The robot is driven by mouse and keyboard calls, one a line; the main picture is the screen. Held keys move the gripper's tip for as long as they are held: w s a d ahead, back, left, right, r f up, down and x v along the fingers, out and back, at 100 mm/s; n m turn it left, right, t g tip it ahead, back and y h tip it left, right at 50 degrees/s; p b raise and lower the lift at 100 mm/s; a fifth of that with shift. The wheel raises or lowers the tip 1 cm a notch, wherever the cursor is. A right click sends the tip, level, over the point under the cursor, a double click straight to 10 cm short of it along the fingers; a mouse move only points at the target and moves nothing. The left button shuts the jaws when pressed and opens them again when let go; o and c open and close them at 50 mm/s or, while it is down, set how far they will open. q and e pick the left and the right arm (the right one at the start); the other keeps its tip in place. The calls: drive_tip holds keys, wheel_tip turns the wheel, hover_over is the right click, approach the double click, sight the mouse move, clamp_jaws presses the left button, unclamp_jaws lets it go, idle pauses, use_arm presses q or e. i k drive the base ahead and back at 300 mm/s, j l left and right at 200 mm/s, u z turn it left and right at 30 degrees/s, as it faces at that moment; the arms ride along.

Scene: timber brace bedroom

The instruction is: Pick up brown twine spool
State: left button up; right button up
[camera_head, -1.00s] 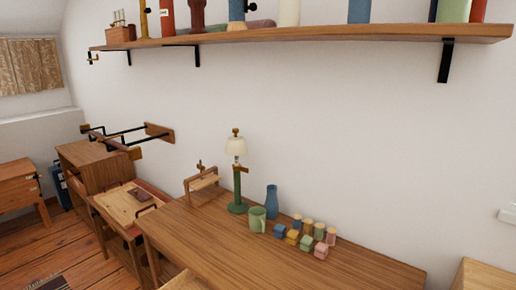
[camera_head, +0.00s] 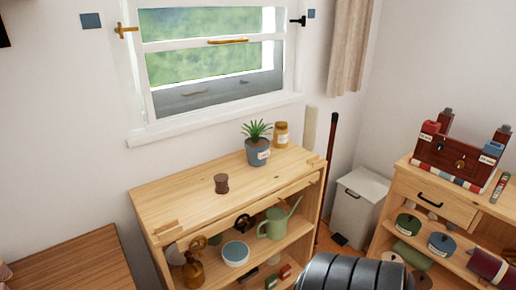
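A small brown spool (camera_head: 221,183), which looks like the brown twine spool, stands upright on the top of a light wooden shelf unit (camera_head: 180,207) under the window. It is left of the potted plant, with bare wood around it. A dark ribbed part of my own arm shows at the bottom edge of the view. Neither gripper's fingers are in view, and nothing touches the spool.
A potted plant (camera_head: 257,150) and an amber jar (camera_head: 281,134) stand at the back right of the unit's top. A green watering can (camera_head: 278,222) and a white-and-blue bowl (camera_head: 235,254) sit on the shelf below. A white bin (camera_head: 356,208) stands right; a wooden table (camera_head: 75,265) is left.

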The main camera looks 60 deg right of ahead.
sight(221, 188)
drive_tip(key=z, duration=1.65)
drive_tip(key=i+l+u, duration=0.15)
drive_tip(key=u, duration=0.2)
drive_tip(key=l+u, duration=0.4)
drive_tip(key=i+l+u, duration=0.15)
drive_tip(key=l+u, duration=0.2)
